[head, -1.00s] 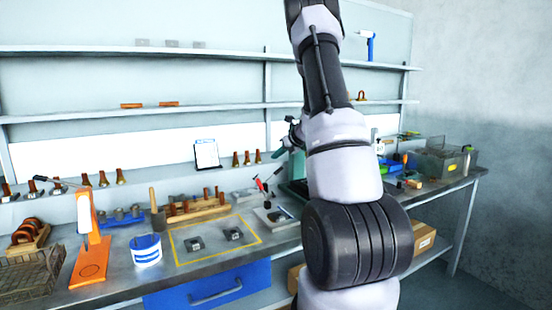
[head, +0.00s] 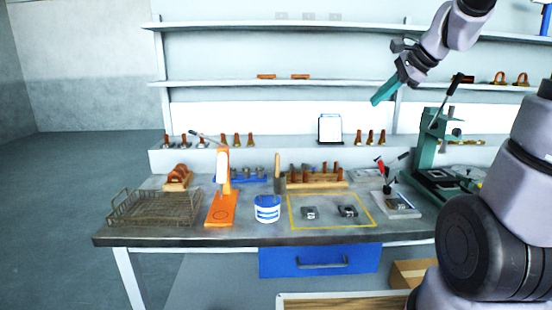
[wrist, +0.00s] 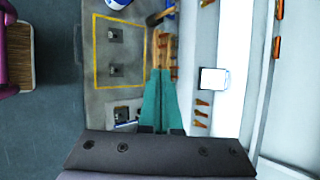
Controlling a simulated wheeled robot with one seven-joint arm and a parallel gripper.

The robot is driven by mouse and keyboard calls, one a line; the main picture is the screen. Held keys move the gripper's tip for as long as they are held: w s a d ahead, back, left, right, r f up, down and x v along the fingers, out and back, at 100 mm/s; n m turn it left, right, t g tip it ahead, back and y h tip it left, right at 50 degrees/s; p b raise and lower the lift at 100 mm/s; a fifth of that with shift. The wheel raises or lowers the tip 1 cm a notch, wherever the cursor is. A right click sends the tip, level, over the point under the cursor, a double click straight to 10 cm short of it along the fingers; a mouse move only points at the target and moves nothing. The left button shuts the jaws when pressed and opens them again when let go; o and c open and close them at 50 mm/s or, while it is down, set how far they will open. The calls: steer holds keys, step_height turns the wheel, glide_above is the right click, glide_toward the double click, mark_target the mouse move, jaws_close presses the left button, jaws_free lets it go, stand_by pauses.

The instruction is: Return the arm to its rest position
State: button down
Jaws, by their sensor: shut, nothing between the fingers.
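My gripper (head: 376,101) has teal fingers, shut together with nothing between them. In the head view it is in the air at the upper right, pointing down and left, in front of the shelves. In the wrist view the shut fingers (wrist: 159,75) overlap the peg rack on the bench below. My arm (head: 452,40) comes in from the right side; its thick lower joints fill the right edge of the head view. No object is held.
The bench (head: 135,232) carries a wire basket (head: 160,208), an orange stand (head: 221,207), a white-and-blue tub (head: 267,209), a yellow-outlined area (head: 330,226) with two small metal parts, and a green press (head: 427,150). Shelves (head: 220,85) run behind. Open floor (head: 70,190) lies left.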

steer(key=s+a+r+n+h, duration=0.1)
steer(key=s+a+n+h, duration=0.1)
steer(key=s+n, duration=1)
steer(key=s+h, duration=0.1)
steer(key=s, duration=0.5)
steer(key=shift+n, duration=0.3)
